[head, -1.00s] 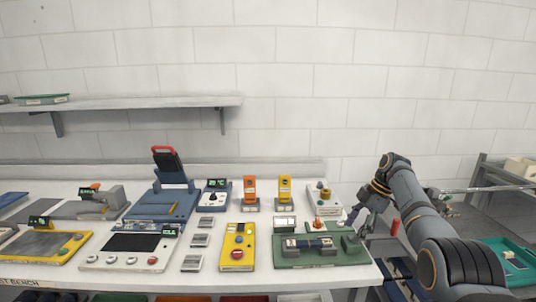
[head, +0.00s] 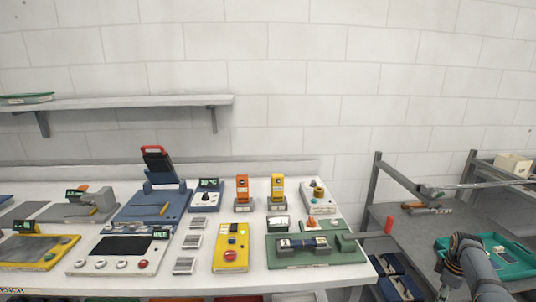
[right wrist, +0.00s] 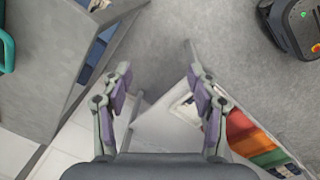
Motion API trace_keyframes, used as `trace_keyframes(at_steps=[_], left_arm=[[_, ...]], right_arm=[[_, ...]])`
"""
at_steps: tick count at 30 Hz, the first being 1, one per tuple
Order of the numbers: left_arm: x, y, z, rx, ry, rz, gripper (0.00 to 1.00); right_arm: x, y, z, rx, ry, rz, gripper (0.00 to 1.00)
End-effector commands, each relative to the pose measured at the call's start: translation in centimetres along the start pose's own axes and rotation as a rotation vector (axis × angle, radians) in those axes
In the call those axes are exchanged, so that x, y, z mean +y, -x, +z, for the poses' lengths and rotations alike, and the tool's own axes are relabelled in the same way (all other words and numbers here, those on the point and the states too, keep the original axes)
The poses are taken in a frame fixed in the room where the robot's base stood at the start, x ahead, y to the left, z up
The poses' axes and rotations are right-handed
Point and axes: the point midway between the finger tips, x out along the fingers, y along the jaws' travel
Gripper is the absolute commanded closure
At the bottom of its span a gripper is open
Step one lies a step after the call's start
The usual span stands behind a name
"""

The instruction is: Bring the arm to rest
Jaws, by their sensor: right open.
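My right arm (head: 474,262) shows at the lower right of the head view, in front of the grey side rack. Its gripper is below the picture there. In the right wrist view my right gripper (right wrist: 160,95) is open and empty, its two purple-padded fingers wide apart above the grey floor. My left gripper is in no view.
A white bench (head: 200,276) holds several devices, including a yellow control box (head: 231,259) and a green fixture plate (head: 285,255). A grey rack (head: 385,213) with a teal tray (head: 455,245) stands to the right. Bare floor (right wrist: 190,25) shows below the gripper.

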Motion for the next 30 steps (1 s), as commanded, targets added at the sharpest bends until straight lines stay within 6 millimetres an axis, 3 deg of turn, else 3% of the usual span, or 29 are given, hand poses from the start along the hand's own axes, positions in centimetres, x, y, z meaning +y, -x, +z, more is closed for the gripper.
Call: trace_keyframes(at_steps=[1,3,9,12,15,21,23,30], left_arm=[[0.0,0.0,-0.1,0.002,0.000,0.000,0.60],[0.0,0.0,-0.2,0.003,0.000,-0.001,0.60],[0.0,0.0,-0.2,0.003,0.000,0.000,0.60],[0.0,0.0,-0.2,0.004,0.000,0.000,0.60],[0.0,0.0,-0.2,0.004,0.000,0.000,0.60],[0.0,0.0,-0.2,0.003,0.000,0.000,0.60],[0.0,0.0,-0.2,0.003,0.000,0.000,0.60],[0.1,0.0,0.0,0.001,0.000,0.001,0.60]], right_arm=[[-0.9,-4.0,2.7,-0.062,-0.060,0.029,0.40],[-2.0,-8.9,6.5,-0.132,-0.148,0.097,0.40],[-7.4,-20.3,18.9,-0.249,-0.330,0.317,0.40],[-10.8,-23.7,24.5,-0.250,-0.378,0.403,0.40],[-14.2,-25.8,29.0,-0.228,-0.407,0.456,0.40],[-20.8,-27.9,36.2,-0.160,-0.445,0.493,0.40],[-22.8,-28.2,38.0,-0.136,-0.455,0.491,0.40],[-32.1,-33.2,32.7,-0.075,-0.527,0.361,0.40]])
